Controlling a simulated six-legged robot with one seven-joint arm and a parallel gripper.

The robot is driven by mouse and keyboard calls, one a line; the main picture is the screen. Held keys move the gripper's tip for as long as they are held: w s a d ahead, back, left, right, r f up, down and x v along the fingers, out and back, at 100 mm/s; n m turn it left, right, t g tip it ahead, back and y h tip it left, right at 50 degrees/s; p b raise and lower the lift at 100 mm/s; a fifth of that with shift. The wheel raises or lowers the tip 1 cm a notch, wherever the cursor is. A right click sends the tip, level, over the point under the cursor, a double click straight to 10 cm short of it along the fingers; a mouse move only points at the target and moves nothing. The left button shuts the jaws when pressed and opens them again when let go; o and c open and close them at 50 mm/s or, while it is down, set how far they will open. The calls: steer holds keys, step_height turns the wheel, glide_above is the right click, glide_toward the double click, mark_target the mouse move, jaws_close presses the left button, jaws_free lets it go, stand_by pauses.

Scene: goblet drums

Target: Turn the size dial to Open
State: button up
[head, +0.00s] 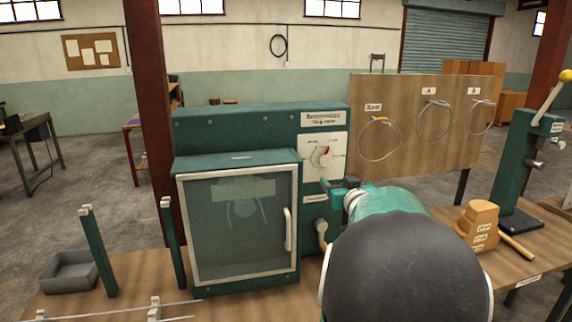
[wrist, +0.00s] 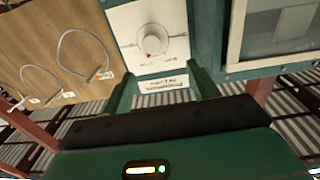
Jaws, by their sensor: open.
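The size dial (head: 322,157) is a round light knob with a red mark on a white plate at the upper right of the green machine. Its red mark points up and to the right in the head view. The wrist view shows the dial (wrist: 150,42) upside down, with the red mark at its lower left. The words around it are too small to read. My gripper (wrist: 163,85) is open and empty, its two green fingers apart and pointing at the dial plate, with the knob beyond them. In the head view my gripper (head: 338,186) is just below and right of the dial, partly hidden by my arm.
The machine's glass door (head: 238,225) is closed, left of the dial. A wooden board (head: 400,110) with wire loops stands to the right. A stack of tan blocks (head: 478,225) and a green lever press (head: 520,170) stand on the bench at right. A grey tray (head: 70,272) sits at left.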

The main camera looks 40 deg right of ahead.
mark_target(326, 162)
steer(key=x, duration=0.4)
steer(key=d+x, duration=0.1)
steer(key=x, duration=0.3)
steer(key=s+x, duration=0.1)
steer(key=x, duration=0.4)
steer(key=shift+w+d, duration=0.1)
steer(key=shift+d, duration=0.3)
steer(key=c, duration=1)
